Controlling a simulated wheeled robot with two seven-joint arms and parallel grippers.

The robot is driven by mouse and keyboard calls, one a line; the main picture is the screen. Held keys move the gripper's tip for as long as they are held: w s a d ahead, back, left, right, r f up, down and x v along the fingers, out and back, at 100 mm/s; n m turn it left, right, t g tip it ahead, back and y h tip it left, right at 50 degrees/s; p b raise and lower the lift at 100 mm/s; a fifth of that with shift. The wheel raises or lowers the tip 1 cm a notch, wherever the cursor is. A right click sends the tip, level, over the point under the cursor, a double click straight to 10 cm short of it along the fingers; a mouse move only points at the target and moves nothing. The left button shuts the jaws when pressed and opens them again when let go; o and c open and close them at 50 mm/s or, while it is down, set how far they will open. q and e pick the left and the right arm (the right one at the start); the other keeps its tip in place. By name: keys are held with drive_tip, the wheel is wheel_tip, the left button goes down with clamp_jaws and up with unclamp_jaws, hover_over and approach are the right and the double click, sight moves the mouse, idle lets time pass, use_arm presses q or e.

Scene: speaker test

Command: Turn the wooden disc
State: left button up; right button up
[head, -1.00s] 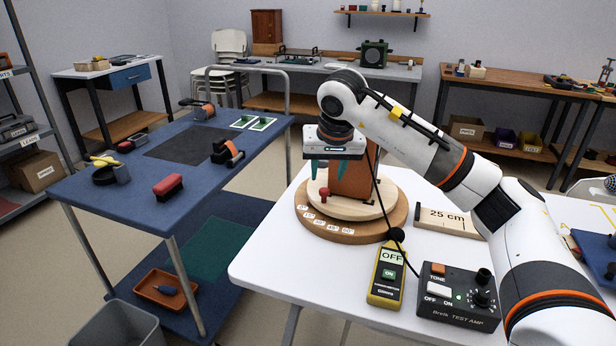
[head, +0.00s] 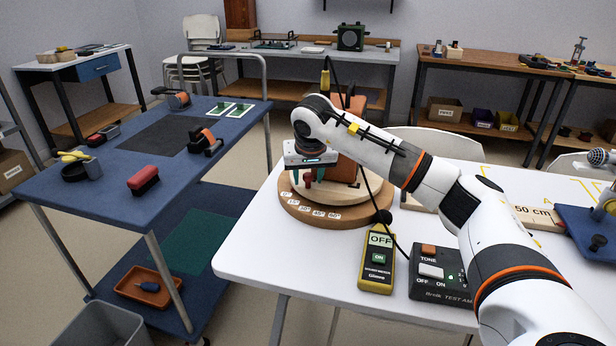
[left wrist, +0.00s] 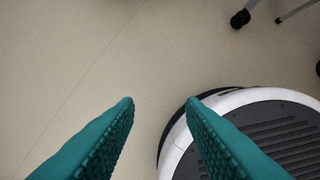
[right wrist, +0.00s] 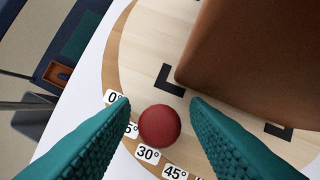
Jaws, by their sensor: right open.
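The pale wooden disc (head: 338,196) lies on a darker round base (head: 350,216) with angle labels, on the white table. It also shows in the right wrist view (right wrist: 150,50). A brown box-shaped speaker (right wrist: 240,60) stands on the disc, partly hidden by my arm in the head view. A red round knob (right wrist: 160,126) is at the disc's edge, near the 15° and 30° labels. My right gripper (right wrist: 160,104) is open, pointing down, with one finger on each side of the knob; contact cannot be told. My left gripper (left wrist: 160,102) is open and empty above the floor.
A yellow meter (head: 377,258) reading OFF and a black test amp (head: 440,275) stand in front of the disc. A black cable runs close to my right arm. A blue cart (head: 110,185) stands left, across a floor gap.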

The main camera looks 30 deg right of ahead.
drive_tip(key=shift+f, duration=0.1)
clamp_jaws()
